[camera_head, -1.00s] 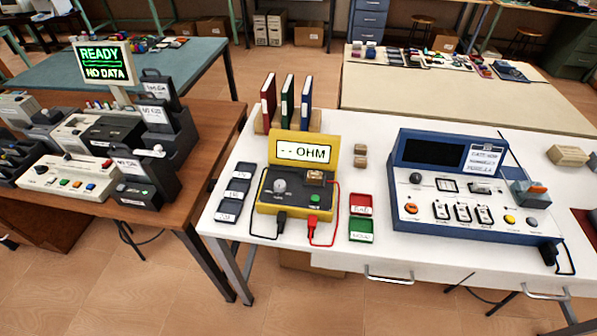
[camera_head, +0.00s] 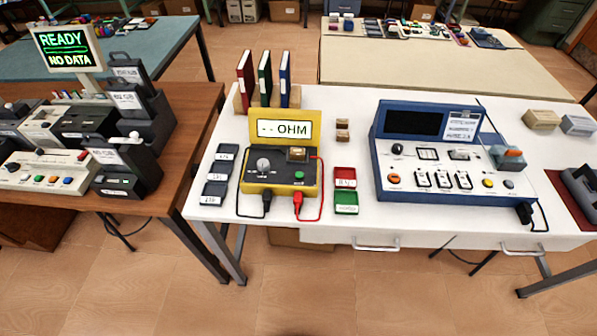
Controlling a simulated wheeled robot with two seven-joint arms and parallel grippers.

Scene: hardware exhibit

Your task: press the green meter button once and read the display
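The yellow meter (camera_head: 282,190) stands on the white table, with a dark top panel, a grey knob and black and red leads plugged in at its front. Its green button (camera_head: 299,176) is on the right of the panel, below a small brown component seated on top. The display (camera_head: 284,129) stands upright at the back of the meter and reads "-- OHM". Neither of my grippers shows in the head view.
Three binders (camera_head: 265,80) stand behind. A blue console (camera_head: 447,190) is further right. The brown table (camera_head: 138,204) at left bears other devices.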

